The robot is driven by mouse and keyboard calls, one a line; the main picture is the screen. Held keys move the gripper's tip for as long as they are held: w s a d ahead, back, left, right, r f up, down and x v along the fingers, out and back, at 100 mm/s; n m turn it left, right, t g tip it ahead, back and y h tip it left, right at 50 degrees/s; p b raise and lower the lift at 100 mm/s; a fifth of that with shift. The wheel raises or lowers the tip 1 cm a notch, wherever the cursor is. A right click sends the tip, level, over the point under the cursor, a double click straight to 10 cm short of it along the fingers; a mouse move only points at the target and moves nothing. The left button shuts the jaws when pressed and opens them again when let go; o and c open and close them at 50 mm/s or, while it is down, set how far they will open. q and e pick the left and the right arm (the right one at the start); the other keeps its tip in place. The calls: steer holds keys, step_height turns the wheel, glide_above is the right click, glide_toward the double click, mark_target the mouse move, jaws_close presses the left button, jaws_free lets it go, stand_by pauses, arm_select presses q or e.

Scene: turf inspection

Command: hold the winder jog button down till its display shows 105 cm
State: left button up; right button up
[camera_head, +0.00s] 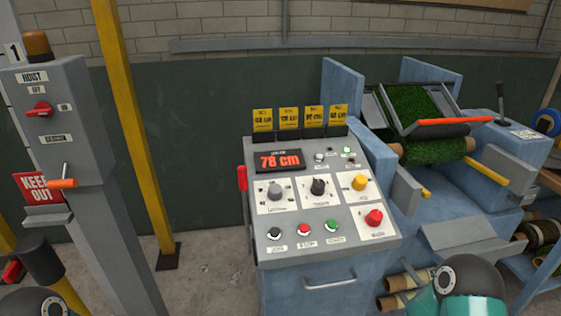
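The winder control panel (330,265) stands in the middle, a grey sloped top on a blue cabinet. Its display (279,161) shows 78 cm in red digits. A dark round button (274,233) sits at the front left of the panel; its small label seems to read JOG. A red button (303,231) and a green button (333,228) sit to its right. Nothing touches the dark button. Only parts of my arms show at the bottom left and bottom right edges. Neither gripper's fingertips can be seen.
Knobs and a larger red button (374,217) share the panel. Yellow cards (289,117) stand behind it. The blue winder (430,215) with a green turf roll (425,150) is at right. A grey hoist post (75,110) and yellow pole (142,150) stand left.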

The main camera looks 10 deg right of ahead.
steer(key=shift+c, duration=0.3)
jaws_close()
stand_by(1.1)
